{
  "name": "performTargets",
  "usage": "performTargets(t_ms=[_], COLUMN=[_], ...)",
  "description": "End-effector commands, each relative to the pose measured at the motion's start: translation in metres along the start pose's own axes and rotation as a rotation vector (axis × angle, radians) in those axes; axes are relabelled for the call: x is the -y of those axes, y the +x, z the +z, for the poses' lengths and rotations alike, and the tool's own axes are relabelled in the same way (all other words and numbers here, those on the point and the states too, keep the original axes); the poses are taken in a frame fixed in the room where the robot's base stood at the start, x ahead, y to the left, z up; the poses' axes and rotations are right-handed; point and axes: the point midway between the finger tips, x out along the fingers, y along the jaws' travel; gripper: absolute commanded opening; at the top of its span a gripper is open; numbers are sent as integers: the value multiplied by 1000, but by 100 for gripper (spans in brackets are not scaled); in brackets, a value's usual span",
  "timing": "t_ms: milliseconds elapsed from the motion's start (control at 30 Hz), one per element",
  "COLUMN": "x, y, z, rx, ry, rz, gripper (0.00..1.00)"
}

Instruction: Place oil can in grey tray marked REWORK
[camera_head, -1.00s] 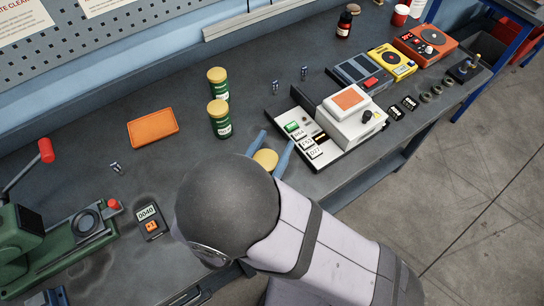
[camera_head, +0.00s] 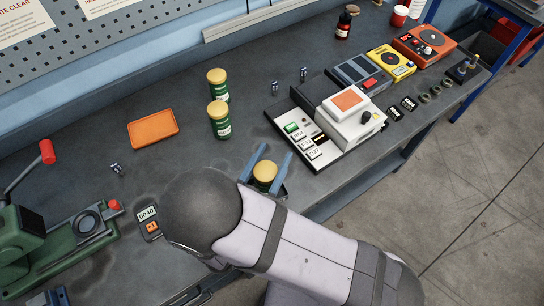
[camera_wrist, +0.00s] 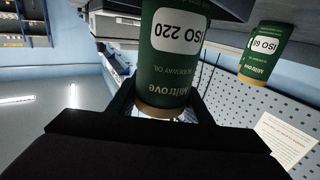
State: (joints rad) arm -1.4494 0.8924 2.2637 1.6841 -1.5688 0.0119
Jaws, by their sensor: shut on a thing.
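My gripper (camera_head: 274,155) is shut on a green oil can with a yellow lid (camera_head: 265,171), near the bench's front edge. In the wrist view the held can (camera_wrist: 172,55) fills the space between the fingers, its label reading ISO 220, upside down in that picture. In the head view mostly its lid shows; my arm and fingers hide much of its body. I cannot make out a grey tray marked REWORK in either view.
Two similar green cans (camera_head: 220,128) stand behind my gripper. An orange tray (camera_head: 153,129) lies to their left. A white instrument (camera_head: 350,112) and a labelled dark board (camera_head: 327,165) are to the right. A green press (camera_head: 30,250) stands at left.

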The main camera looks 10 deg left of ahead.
Motion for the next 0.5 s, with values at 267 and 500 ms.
performTargets(t_ms=[267,500], x=[0,0], y=[0,0], z=[3,3], rx=[0,0], ry=[-1,-1], rz=[0,0], gripper=[50,64])
